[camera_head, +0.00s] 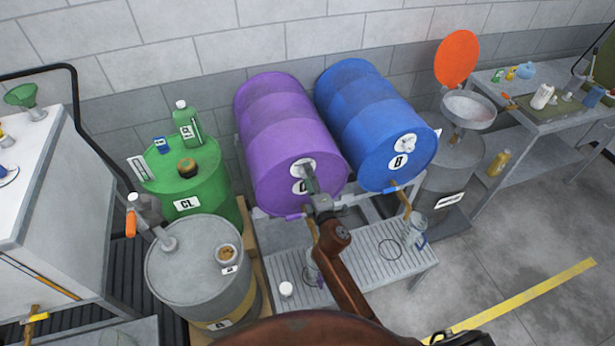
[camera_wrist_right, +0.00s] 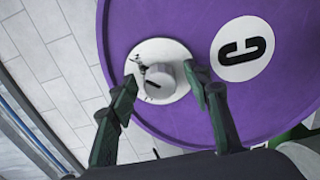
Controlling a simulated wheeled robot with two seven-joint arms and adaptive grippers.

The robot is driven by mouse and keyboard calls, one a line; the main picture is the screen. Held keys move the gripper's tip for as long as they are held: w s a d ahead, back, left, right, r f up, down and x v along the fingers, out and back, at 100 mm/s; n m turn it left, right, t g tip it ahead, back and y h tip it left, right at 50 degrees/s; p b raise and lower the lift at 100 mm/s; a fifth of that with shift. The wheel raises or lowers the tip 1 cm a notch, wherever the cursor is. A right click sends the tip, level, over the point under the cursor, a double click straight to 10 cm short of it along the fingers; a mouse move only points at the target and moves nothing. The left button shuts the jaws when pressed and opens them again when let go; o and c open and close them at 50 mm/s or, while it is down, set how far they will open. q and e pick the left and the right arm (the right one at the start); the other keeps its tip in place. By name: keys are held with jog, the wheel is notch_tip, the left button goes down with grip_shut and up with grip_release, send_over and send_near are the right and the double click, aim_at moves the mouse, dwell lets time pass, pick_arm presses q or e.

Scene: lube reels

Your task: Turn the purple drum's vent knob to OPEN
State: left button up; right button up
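The purple drum (camera_head: 283,135) lies on its side on a rack, its round end facing me. Its vent knob (camera_wrist_right: 161,79) is a pale grey knob with a dark mark, on a white round plate (camera_wrist_right: 150,52) in the right wrist view. My right gripper (camera_head: 310,178) is at the drum's end and hides most of the knob in the head view. In the right wrist view its two fingers (camera_wrist_right: 163,88) stand apart on either side of the knob. I cannot tell whether either finger touches it. My left gripper is not in view.
A blue drum (camera_head: 370,115) lies close on the right. A green drum (camera_head: 190,170) and a grey drum (camera_head: 190,265) stand on the left. A slatted grey rack tray (camera_head: 385,277) with a glass jug (camera_head: 414,232) is below. Open floor lies to the right.

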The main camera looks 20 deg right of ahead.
jog(key=s, duration=1.2)
jog(key=shift+d, duration=0.2)
